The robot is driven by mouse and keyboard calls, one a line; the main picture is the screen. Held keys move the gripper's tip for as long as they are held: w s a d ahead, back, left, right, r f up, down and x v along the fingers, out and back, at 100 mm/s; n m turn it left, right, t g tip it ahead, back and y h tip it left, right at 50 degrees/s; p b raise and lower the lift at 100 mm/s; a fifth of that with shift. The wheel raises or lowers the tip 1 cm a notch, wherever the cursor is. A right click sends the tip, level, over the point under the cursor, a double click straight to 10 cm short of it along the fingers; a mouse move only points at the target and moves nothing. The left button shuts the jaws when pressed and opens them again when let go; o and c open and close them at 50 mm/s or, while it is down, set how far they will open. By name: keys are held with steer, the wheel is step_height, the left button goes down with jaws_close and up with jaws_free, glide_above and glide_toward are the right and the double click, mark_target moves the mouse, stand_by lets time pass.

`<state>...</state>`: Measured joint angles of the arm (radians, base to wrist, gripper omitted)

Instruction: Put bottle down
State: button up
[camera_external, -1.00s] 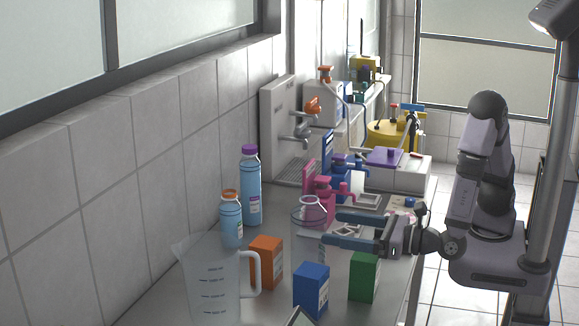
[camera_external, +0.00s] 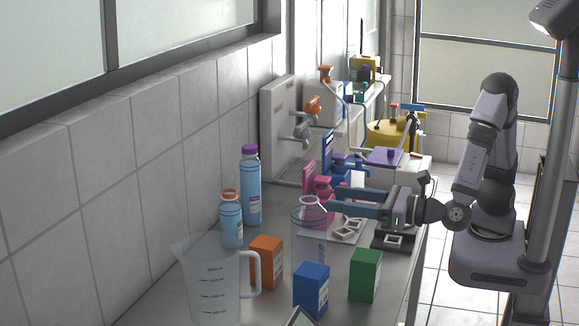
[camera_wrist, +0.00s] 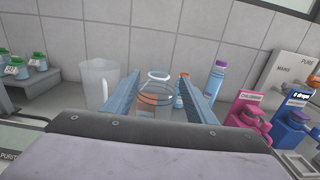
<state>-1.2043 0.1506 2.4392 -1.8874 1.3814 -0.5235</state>
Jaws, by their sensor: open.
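A clear, see-through bottle (camera_external: 307,243) stands upright on the grey bench. In the wrist view the clear bottle (camera_wrist: 157,88) shows between the two fingers, with its round rim near the fingertips. My gripper (camera_external: 329,199) is open, its blue-grey fingers level and pointing left at the height of the bottle's upper part. In the wrist view my gripper (camera_wrist: 159,79) has a gap on each side of the bottle's neck. I cannot tell whether the fingertips still reach around the bottle.
An orange box (camera_external: 266,262), a blue box (camera_external: 311,290) and a green box (camera_external: 365,275) stand in front. A measuring jug (camera_external: 213,285) and two blue bottles, one orange-capped (camera_external: 231,224) and one purple-capped (camera_external: 250,190), are left. A magenta pump bottle (camera_external: 320,190) is just behind.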

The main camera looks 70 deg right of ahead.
mark_target(313, 193)
steer(key=w+r+m+h+p, duration=0.2)
steer(key=w+r+h+p, duration=0.1)
steer(key=w+r+p, duration=0.15)
steer(key=f, duration=0.2)
steer(key=a+f+p, duration=0.1)
steer(key=f, duration=0.2)
steer(key=shift+w+d+r+p, duration=0.1)
steer(key=shift+w+d+p, duration=0.05)
steer(key=shift+w+p, duration=0.25)
steer(key=shift+w+d, duration=0.1)
steer(key=shift+w, duration=0.6)
steer(key=shift+w+d+r+p, duration=0.1)
steer(key=shift+w+p, duration=0.15)
steer(key=shift+p, duration=0.3)
steer(key=w+p, duration=0.2)
steer(key=w, duration=0.1)
steer(key=shift+d+r, duration=0.15)
steer(key=shift+d, duration=0.25)
steer(key=shift+w, duration=0.75)
